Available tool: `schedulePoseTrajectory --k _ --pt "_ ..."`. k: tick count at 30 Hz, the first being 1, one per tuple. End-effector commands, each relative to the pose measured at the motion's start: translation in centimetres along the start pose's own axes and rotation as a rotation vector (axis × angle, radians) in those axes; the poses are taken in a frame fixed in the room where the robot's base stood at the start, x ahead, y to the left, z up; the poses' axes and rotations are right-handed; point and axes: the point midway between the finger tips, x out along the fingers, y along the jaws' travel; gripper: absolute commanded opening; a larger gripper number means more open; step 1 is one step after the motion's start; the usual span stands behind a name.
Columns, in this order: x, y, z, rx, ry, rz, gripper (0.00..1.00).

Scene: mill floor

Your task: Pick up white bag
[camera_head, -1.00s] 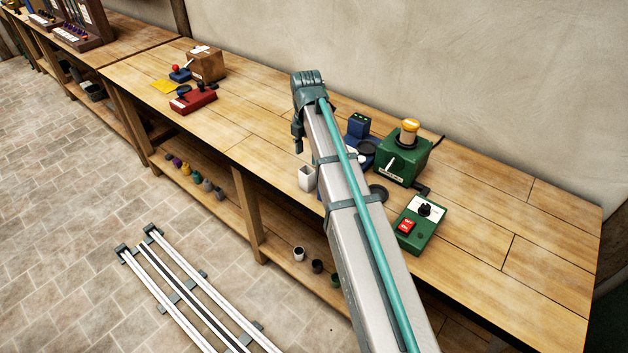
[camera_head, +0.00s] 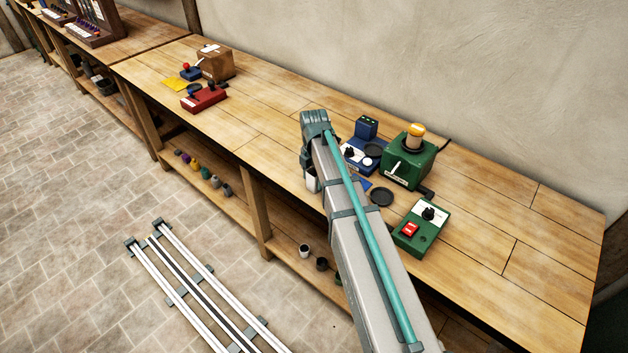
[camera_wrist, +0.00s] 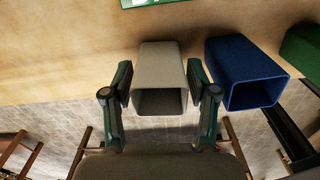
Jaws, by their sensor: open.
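The white bag (camera_wrist: 160,68) is a pale grey-white, open-mouthed, box-shaped bag in the middle of the wrist view. My gripper (camera_wrist: 160,84) is open, with one finger on each side of the bag. The fingers lie close to its sides; I cannot tell whether they touch. In the camera_head view the white bag (camera_head: 312,183) shows as a small pale piece at the bench's front edge, below my wrist. My arm hides the rest of it.
A blue bag (camera_wrist: 245,72) stands close right of the white one, with a green one (camera_wrist: 302,45) beyond. The wooden bench (camera_head: 280,135) also holds a green machine (camera_head: 408,163), a green switch box (camera_head: 420,228) and a blue device (camera_head: 362,150).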

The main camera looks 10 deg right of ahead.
Motion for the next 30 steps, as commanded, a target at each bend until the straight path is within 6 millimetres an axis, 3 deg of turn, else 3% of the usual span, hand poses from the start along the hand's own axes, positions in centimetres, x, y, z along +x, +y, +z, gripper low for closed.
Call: schedulePoseTrajectory --k 11,20,30 --pt "0.86 0.01 0.02 0.000 0.000 0.001 0.58" --pt "0.84 0.00 0.02 0.000 0.000 0.001 0.10" --pt "0.73 0.02 0.02 0.000 -0.001 0.001 0.07"
